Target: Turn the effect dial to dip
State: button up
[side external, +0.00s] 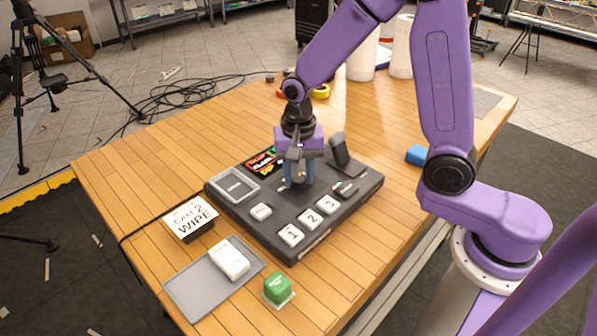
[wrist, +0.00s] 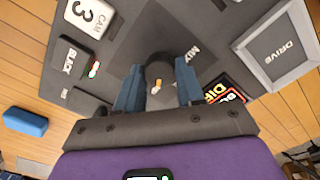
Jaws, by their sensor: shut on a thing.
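The effect dial (wrist: 158,72) is a dark round knob on the black control console (side external: 235,210). It stands between the two blue fingers of my gripper (wrist: 158,88), which are shut on it from both sides. An orange and white mark shows on the dial between the fingers. A "MIX" label (wrist: 194,52) is printed on the console near the dial. A coloured panel reading "DIP" (wrist: 222,92) lies beside the right finger, partly cut off. In the side view my gripper (side external: 298,182) points down over the console and mostly hides the dial.

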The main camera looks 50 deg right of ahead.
aim_at(302, 180)
dwell(0.5)
jog(key=o, duration=1)
jog(key=shift+o, duration=0.2)
notch_tip(302, 180, up, 18)
jog(key=shift+f, duration=0.25)
jog(key=shift+f, duration=0.1)
jog(key=s+d+f+n, duration=0.2)
jog(key=s+f+n, duration=0.3)
jog(key=s+n, duration=0.5)
jog(key=s+d+f+n, duration=0.3)
jog(key=s+f+n, duration=0.2)
jog(key=s+n, duration=0.5)
jog(key=s, duration=0.3)
jog(key=shift+s+d+n, duration=0.15)
jog(key=shift+d+n, duration=0.05)
jog(key=shift+n, duration=0.2)
